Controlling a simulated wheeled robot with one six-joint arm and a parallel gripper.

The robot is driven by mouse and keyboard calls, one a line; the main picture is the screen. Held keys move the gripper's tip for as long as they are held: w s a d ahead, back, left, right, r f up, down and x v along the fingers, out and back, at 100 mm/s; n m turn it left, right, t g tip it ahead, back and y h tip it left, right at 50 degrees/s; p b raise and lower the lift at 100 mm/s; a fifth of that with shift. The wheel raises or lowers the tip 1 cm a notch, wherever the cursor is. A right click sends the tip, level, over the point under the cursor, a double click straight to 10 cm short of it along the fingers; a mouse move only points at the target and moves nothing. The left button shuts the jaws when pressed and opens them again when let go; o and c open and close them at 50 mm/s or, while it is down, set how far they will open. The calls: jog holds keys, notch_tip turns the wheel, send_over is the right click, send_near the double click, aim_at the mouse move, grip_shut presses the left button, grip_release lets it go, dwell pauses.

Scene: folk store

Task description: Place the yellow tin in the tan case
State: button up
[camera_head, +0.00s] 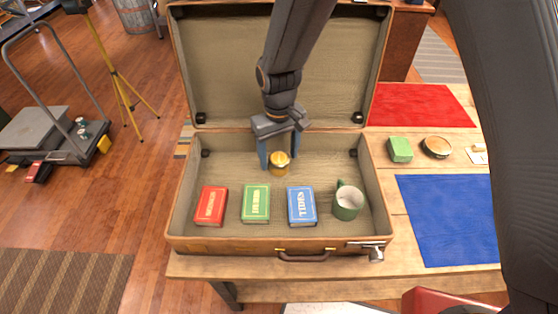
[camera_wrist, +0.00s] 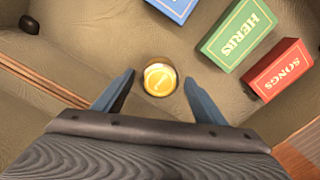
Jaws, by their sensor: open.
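The yellow tin (camera_head: 279,163) is inside the open tan case (camera_head: 180,205), toward the back of its base, behind the row of books. In the wrist view the tin (camera_wrist: 160,79) shows its round yellow top, just beyond and between my fingertips. My gripper (camera_head: 279,163) reaches down into the case with its two blue fingers apart, one on each side of the tin. In the wrist view there is a gap between each finger and the tin, and my gripper (camera_wrist: 160,88) is open. Whether the tin rests fully on the case floor is hard to tell.
A red book (camera_head: 211,206), green book (camera_head: 256,203), blue book (camera_head: 302,206) and green mug (camera_head: 348,202) stand along the case's front. The raised lid (camera_head: 225,70) is behind my gripper. Right of the case are a green box (camera_head: 400,149), a round container (camera_head: 437,147) and a blue mat (camera_head: 450,220).

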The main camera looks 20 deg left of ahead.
aim_at(279, 158)
notch_tip(279, 158, up, 9)
jog(key=b, duration=0.2)
jog(key=shift+r, duration=0.15)
jog(key=w+d+r+m, duration=0.2)
jog(key=d+m, duration=0.2)
jog(key=d, duration=1.3)
jog(key=s+d+m, duration=0.2)
jog(key=s+d, duration=0.1)
jog(key=d, duration=0.6)
jog(key=s+d+m+t, duration=0.1)
jog(key=s+d+m, duration=0.2)
jog(key=d, duration=0.6)
jog(key=shift+s+d+f, duration=0.25)
jog(key=shift+s+d, duration=0.05)
jog(key=shift+s, duration=0.5)
